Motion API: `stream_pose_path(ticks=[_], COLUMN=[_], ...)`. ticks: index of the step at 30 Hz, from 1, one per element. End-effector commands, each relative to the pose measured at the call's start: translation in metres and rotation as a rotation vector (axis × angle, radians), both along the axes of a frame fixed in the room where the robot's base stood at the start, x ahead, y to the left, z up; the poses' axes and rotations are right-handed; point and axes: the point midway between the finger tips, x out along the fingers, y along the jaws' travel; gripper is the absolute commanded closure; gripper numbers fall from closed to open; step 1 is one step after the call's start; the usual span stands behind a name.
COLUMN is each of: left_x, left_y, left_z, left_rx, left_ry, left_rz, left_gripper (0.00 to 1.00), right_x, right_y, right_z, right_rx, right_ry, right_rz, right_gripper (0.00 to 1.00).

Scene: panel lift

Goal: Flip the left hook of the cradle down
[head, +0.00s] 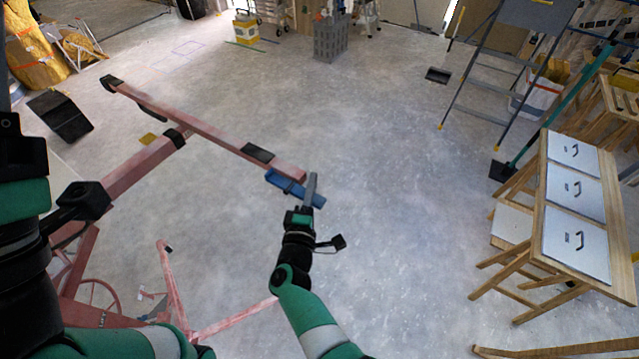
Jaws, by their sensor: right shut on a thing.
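The red panel lift's cradle bar (220,136) runs slantwise across the middle left of the head view, with black pads on it. A blue hook (283,183) is at its near right end, sticking out past the bar toward the right. My right gripper (311,187) is at the outer end of this blue hook, with a grey finger across it, and is shut on it. The finger hides part of the hook. My left arm is at the left edge; its gripper fingers do not show.
The lift's red mast (135,173) and legs (172,285) fill the lower left. A wooden cabinet with white drawers (575,198) stands at right, near a stepladder (475,82). A grey crate (330,38) is at the back. The floor (410,200) right of my right gripper is clear.

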Motion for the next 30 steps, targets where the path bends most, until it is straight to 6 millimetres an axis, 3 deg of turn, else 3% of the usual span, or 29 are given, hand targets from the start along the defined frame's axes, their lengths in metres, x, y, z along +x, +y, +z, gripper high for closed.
stream_pose_path(ticks=[15, 16, 20, 30], left_x=[0.0, 0.0, 0.0, 0.0], left_y=[0.0, 0.0, 0.0, 0.0], left_z=[0.0025, 0.0025, 0.0025, 0.0052], left_rx=[0.0, 0.0, 0.0, 0.0], left_ry=[0.0, 0.0, 0.0, 0.0], left_rz=[0.0, 0.0, 0.0, 0.0], left_gripper=[0.5, 0.5, 0.5, 0.5], right_x=[0.0, 0.0, 0.0, -0.0012], right_y=[0.0008, 0.0009, 0.0007, 0.0005], right_z=[0.0018, 0.0018, 0.0016, 0.0022], right_rx=[-0.019, -0.018, -0.017, -0.017], right_ry=[0.009, 0.009, 0.008, 0.009], right_rz=[0.003, 0.003, 0.002, 0.002], right_gripper=[1.0, 0.77, 0.54, 0.53])
